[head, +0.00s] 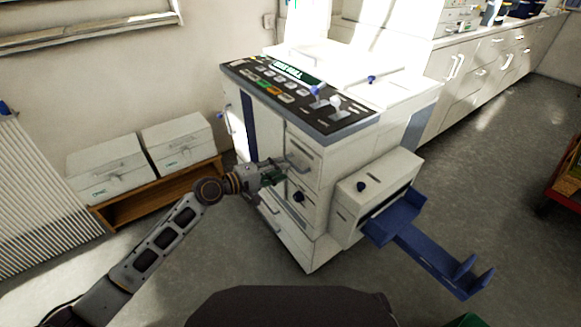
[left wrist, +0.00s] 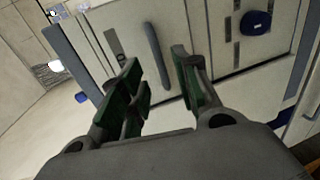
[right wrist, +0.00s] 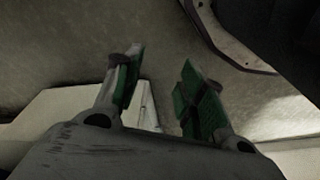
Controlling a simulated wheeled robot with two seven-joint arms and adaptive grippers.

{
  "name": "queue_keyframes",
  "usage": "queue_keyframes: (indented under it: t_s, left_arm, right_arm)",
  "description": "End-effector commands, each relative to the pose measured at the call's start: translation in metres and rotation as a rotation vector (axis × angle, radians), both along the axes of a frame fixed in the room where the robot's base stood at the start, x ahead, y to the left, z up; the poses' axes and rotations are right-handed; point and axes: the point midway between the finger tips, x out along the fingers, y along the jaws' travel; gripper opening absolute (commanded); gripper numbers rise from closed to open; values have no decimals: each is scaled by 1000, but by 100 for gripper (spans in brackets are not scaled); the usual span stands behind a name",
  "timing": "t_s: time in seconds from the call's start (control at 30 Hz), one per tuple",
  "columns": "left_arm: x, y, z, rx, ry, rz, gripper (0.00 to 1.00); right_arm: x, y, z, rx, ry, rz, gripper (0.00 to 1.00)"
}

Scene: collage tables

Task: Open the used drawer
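A white copier-like machine (head: 330,235) stands on the floor. Its front has an upper drawer panel with a grey bar handle (head: 297,162); which drawer is the used one is not legible. My left gripper (head: 280,172) is at this front, close to the handle. In the left wrist view, the handle (left wrist: 156,55) lies between and beyond the open green-padded fingers (left wrist: 158,72); contact is not visible. A dark knob (head: 298,197) sits on the panel below and shows blue in the left wrist view (left wrist: 257,22). My right gripper (right wrist: 160,78) is open and empty in the right wrist view.
A side unit (head: 375,190) with a blue tray (head: 430,250) juts from the machine's right. A control panel (head: 295,95) is on top. White boxes (head: 105,165) rest on a wooden shelf (head: 165,190) at left. Floor in front is clear.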

Motion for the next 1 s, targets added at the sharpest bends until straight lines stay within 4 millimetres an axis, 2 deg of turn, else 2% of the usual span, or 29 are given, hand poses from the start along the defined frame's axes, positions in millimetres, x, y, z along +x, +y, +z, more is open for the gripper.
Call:
queue_keyframes:
  t_s: [0.43,0.9,1.0]
  left_arm:
    - [25,-34,-9,-2,1,0,32]
    - [29,-39,-10,0,0,1,32]
    - [29,-39,-11,0,0,1,19]
  right_arm:
    - [0,3,16,6,3,2,40]
    - [-7,4,16,8,17,2,40]
    - [-6,4,17,8,14,2,40]
